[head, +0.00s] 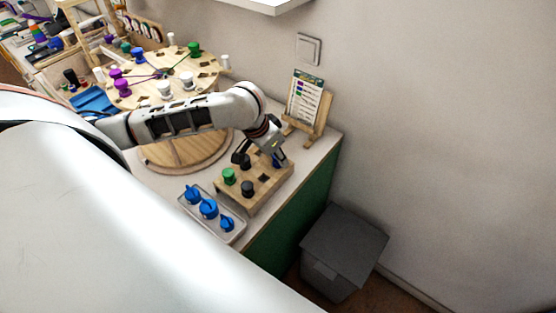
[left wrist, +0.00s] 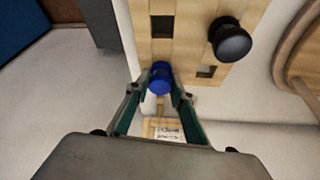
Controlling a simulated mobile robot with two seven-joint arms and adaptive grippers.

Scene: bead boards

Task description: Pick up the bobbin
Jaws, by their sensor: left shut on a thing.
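A blue bobbin (left wrist: 160,78) is between the two fingertips of my left gripper (left wrist: 159,88) in the left wrist view. The fingers touch it on both sides, and the gripper is shut on it. In the head view my left gripper (head: 276,154) points down over the far right end of a wooden block with square holes (head: 262,194). A little of the blue bobbin shows below it there (head: 280,161). I cannot tell whether the bobbin still sits in the block. My right gripper is not in view.
The block also holds a green bobbin (head: 228,176) and a black bobbin (head: 248,188). A tray (head: 239,233) with blue bobbins lies in front. A round wooden board (head: 150,92) with bobbins stands behind my arm. A card stand (head: 318,118) is near the wall.

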